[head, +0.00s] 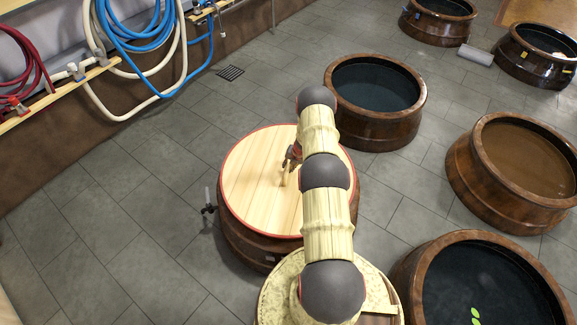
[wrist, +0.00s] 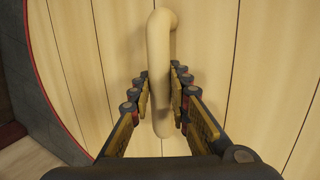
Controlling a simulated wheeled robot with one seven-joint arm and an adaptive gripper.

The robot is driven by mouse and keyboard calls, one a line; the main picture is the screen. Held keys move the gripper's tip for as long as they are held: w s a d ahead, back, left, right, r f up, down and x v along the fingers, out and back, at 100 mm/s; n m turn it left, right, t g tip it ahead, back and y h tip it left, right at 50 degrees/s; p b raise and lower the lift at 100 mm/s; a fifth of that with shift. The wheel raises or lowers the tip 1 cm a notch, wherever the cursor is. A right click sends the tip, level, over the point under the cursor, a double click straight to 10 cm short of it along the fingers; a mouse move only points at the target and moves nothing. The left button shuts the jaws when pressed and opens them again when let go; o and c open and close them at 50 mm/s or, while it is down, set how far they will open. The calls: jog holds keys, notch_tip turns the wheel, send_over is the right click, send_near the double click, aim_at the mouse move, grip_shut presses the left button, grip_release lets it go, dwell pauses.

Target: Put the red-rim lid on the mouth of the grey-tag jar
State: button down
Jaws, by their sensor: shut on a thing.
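The red-rim lid (head: 250,190) is a round pale wooden disc with a bar handle (wrist: 160,60). It lies over the mouth of a brown jar (head: 236,243) and hides that mouth. I cannot tell whether it rests fully on the rim or sits just above it. My gripper (head: 291,160) is shut on the lid's handle. In the wrist view my gripper (wrist: 160,88) has a finger on each side of the handle. The red rim curves along the left there.
Open dark-filled jars stand at the back (head: 372,132) and front right (head: 408,285); a brown-filled jar (head: 462,185) stands at right. A small tap (head: 208,208) juts from the covered jar's left. Hoses (head: 150,40) hang on the left wall. The tiled floor at left is clear.

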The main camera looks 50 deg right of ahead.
jog(key=shift+w+d+f+b, duration=0.1)
jog(key=shift+f+b, duration=0.95)
jog(key=shift+f, duration=0.5)
jog(key=shift+w+d+f+b, duration=0.1)
jog(key=shift+f+b, duration=0.9)
jog(key=shift+f, duration=0.5)
jog(key=shift+s+f, duration=0.1)
jog(key=shift+f, duration=0.15)
jog(key=shift+a, duration=0.1)
jog(key=c, duration=1.6)
grip_release()
jog(key=shift+s+f, duration=0.1)
jog(key=shift+s+a+f, duration=0.15)
jog(key=shift+a+f, duration=0.05)
jog(key=shift+d+r, duration=0.1)
jog(key=shift+r, duration=0.3)
jog(key=v, duration=1.1)
jog(key=shift+r, duration=0.25)
